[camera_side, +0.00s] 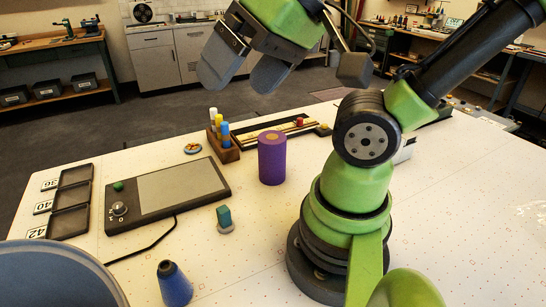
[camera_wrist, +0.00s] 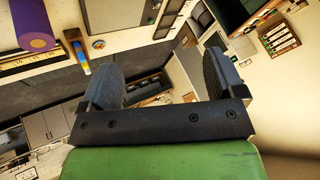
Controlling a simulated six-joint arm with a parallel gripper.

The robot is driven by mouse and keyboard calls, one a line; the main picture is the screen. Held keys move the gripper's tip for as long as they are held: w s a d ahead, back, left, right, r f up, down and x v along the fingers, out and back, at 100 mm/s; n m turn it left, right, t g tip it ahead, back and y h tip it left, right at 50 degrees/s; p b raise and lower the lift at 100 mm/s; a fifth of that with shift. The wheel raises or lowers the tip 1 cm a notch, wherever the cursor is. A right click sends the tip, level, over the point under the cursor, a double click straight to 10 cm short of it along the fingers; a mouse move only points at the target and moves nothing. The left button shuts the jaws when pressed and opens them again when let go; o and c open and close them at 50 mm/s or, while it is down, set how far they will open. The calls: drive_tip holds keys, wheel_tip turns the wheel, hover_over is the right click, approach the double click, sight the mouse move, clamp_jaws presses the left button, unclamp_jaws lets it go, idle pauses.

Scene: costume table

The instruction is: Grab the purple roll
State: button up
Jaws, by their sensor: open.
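The purple roll (camera_side: 272,160) stands upright on the white table, near the middle in the side view, with an orange-tan core showing on its top. In the wrist view the roll (camera_wrist: 33,30) is at the upper left corner, partly cut off. My gripper (camera_side: 240,78) is raised well above the table, up and to the left of the roll in the side view. Its two grey fingers are apart with nothing between them. In the wrist view the gripper (camera_wrist: 160,82) points away from the roll.
A wooden holder (camera_side: 226,150) with coloured sticks stands just left of the roll. A long tray (camera_side: 290,130) lies behind it.

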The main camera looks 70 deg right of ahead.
drive_tip(key=shift+o, duration=0.7)
drive_tip(key=n+g+h, duration=0.2)
drive_tip(key=n+g, duration=0.1)
drive_tip(key=g, duration=0.4)
hover_over(270, 138)
drive_tip(key=f, duration=1.4)
drive_tip(key=shift+w+f, duration=0.2)
drive_tip(key=shift+f, duration=0.15)
wheel_tip(270, 138, down, 4)
drive_tip(key=shift+s+d+f, duration=0.1)
drive_tip(key=shift+s+f, duration=0.05)
drive_tip(key=shift+f, duration=0.1)
drive_tip(key=shift+s+d+f, duration=0.1)
drive_tip(key=shift+f, duration=1.35)
drive_tip(key=shift+s+d+f, duration=0.1)
drive_tip(key=shift+f, duration=1.35)
drive_tip(key=c, duration=1)
drive_tip(key=shift+r, duration=0.1)
drive_tip(key=shift+c, duration=0.2)
